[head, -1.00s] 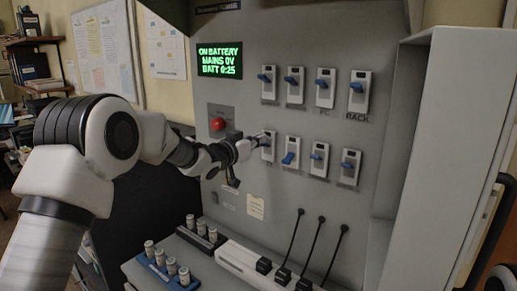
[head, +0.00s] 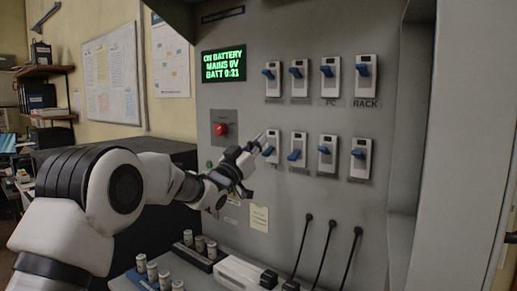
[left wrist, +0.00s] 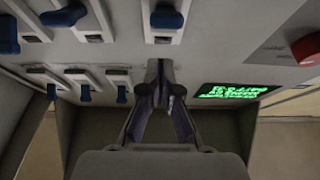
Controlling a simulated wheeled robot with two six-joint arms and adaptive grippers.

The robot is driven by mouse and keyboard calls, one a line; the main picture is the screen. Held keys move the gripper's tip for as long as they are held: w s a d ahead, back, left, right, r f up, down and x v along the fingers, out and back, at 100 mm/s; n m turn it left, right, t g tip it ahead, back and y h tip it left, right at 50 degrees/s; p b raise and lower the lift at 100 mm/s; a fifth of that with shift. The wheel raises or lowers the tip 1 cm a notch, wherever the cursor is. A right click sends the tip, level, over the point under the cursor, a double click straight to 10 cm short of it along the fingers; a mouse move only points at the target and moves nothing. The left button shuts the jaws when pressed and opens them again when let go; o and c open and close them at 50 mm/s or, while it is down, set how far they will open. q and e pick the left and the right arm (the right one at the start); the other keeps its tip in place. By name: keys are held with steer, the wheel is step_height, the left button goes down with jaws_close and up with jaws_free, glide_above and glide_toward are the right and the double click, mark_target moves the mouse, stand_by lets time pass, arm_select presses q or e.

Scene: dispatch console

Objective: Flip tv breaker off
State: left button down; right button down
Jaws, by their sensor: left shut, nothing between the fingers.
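The panel carries two rows of white breakers with blue levers. Below the upper row I can read PC under the third breaker (head: 331,82) and RACK under the fourth (head: 365,82). Labels under the lower row are too small to read, so I cannot tell which is the tv breaker. My left gripper (head: 261,139) is shut and empty, its tips beside the upper part of the lower-left breaker (head: 273,147). I cannot tell whether they touch it. In the left wrist view the shut fingers (left wrist: 160,68) point at a breaker with a blue lever (left wrist: 166,18). My right gripper is not visible.
A green display (head: 223,65) reads ON BATTERY, MAINS 0V, BATT 0:21. A red button (head: 221,129) sits left of my gripper. Below are a white power strip (head: 240,272) with black plugs and cables, and several small cylinders (head: 153,269). A grey cabinet side (head: 465,150) bounds the right.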

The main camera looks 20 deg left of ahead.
arm_select(q)
steer(key=w+f+b+v, duration=0.1)
steer(key=b+v, duration=0.3)
steer(key=v, duration=0.5)
steer(key=shift+s+f, duration=0.3)
steer(key=shift+f, duration=0.15)
steer(key=shift+w, duration=0.1)
steer(key=shift+a, duration=0.1)
